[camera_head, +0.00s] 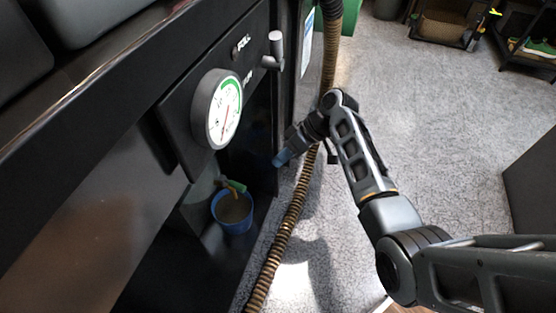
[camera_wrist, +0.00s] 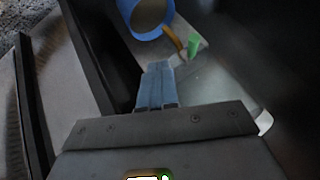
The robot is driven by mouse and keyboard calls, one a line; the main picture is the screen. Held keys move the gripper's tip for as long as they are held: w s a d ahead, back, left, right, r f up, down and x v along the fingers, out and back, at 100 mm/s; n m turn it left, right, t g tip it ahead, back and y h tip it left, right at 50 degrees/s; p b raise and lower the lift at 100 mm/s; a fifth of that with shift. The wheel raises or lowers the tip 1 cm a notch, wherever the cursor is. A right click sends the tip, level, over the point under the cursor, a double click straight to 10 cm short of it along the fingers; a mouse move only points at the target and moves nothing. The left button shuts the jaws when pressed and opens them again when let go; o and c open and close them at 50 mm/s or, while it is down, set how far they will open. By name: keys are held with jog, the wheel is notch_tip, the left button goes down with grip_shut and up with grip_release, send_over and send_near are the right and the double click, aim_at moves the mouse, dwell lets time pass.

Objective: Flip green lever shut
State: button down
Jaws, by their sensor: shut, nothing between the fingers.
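The green lever (camera_head: 236,186) is small and sits just above the rim of a blue cup (camera_head: 234,214), low inside the dark recess of the black cabinet. An orange-brown piece lies beside it. In the wrist view the green lever (camera_wrist: 193,46) is up and right of my fingertips, close to the orange-brown piece (camera_wrist: 174,37). My gripper (camera_head: 281,160) is at the right side of the recess, to the right of the lever and apart from it. In the wrist view its blue fingers (camera_wrist: 155,82) are together and empty. The lever's pivot is too small to make out.
A round white gauge (camera_head: 222,110) sticks out above the recess, with a grey handle (camera_head: 274,50) to its upper right. A ribbed brown hose (camera_head: 292,216) runs down along the cabinet front. Open grey floor (camera_head: 450,130) lies to the right.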

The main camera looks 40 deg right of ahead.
aim_at(234, 186)
jog(key=w+a+f+b, duration=0.1)
jog(key=a+f+b, duration=0.1)
jog(key=a+f, duration=0.3)
jog(key=shift+a, duration=1.6)
jog(key=shift+s+r, duration=0.1)
